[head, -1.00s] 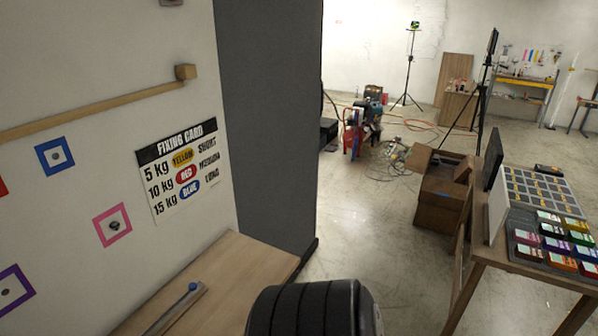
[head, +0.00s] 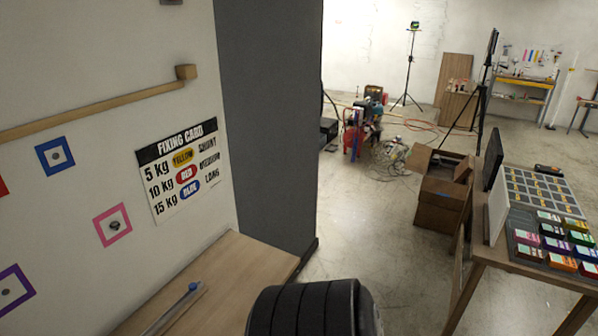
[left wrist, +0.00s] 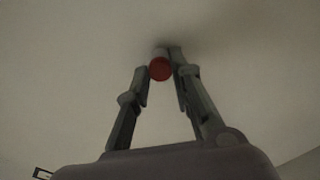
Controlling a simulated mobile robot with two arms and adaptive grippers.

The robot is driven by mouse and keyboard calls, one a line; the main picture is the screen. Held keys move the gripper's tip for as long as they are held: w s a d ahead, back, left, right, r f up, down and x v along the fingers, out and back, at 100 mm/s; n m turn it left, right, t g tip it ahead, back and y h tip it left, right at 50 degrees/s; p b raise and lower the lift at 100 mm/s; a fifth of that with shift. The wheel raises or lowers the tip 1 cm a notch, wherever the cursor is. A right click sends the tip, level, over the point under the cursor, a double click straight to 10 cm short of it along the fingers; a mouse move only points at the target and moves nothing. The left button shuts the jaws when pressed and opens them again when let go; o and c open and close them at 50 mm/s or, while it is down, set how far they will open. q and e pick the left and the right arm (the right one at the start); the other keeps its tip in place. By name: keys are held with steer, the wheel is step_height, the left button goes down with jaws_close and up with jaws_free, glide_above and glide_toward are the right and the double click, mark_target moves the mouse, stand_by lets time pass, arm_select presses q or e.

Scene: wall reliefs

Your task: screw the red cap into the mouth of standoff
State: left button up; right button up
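In the left wrist view a round red cap (left wrist: 160,69) sits between the fingertips of my left gripper (left wrist: 161,71). The fingers close in on both sides of it and look to touch it. A short pale stub (left wrist: 162,51), perhaps the standoff, shows just behind the cap against a plain pale surface. The cap hides the joint, so I cannot tell how far it is seated. Neither gripper shows in the head view. There the wall carries a blue square (head: 55,157), a pink square (head: 113,226) and a purple square (head: 9,290), each with a small grey fitting at its centre.
A fixing card (head: 183,170) hangs on the wall below a wooden rail (head: 100,108). A wooden bench top (head: 240,262) with a blue-tipped bar (head: 178,308) lies below. A grey panel (head: 265,120) stands beside it. A table (head: 505,253) with coloured boxes stands at right.

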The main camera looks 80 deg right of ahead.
arm_select(q)
jaws_close()
steer(key=shift+f+m+b, duration=0.15)
steer(key=shift+m+b, duration=0.35)
steer(key=shift+b, duration=0.1)
steer(key=shift+o, duration=0.8)
jaws_free()
steer(key=shift+m, duration=0.3)
steer(key=o, duration=0.5)
steer(key=shift+r, duration=0.2)
steer(key=v, duration=1.2)
